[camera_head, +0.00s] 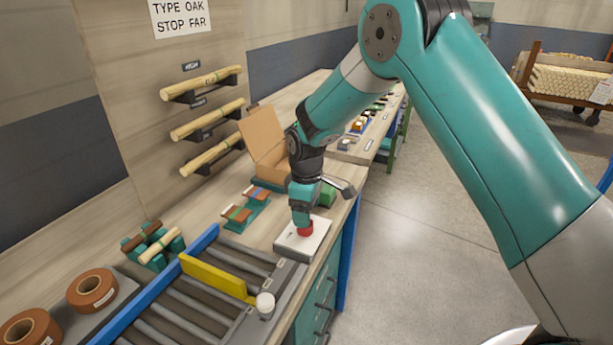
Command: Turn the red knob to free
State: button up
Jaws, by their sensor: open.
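The red knob (305,231) sits on a pale box (291,247) near the front edge of the bench. My gripper (302,220) points down directly over the knob, with its fingertips at the knob's top. The gripper hides the upper part of the knob. From this view I cannot tell whether the fingers touch it. The gripper is open. Any marks for the knob's positions on the box are too small to read.
A roller conveyor (185,309) with a yellow bar (218,279) and a white knob (265,304) lies left of the box. A cardboard box (263,146) and a green block (327,195) stand behind. Open floor (420,270) is to the right.

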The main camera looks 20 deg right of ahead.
notch_tip(320, 180, up, 13)
jog(key=b, duration=0.1)
jog(key=shift+s, duration=0.1)
dwell(0.4)
jog(key=s+a+r+m+y, duration=0.2)
jog(key=s, duration=1.4)
jog(key=s+a+r+m+y, duration=0.1)
jog(key=s+a+r+y, duration=0.1)
jog(key=s, duration=1.4)
jog(key=shift+a+r+m, duration=0.35)
jog(key=shift+r+m, duration=0.05)
jog(key=shift+r, duration=0.2)
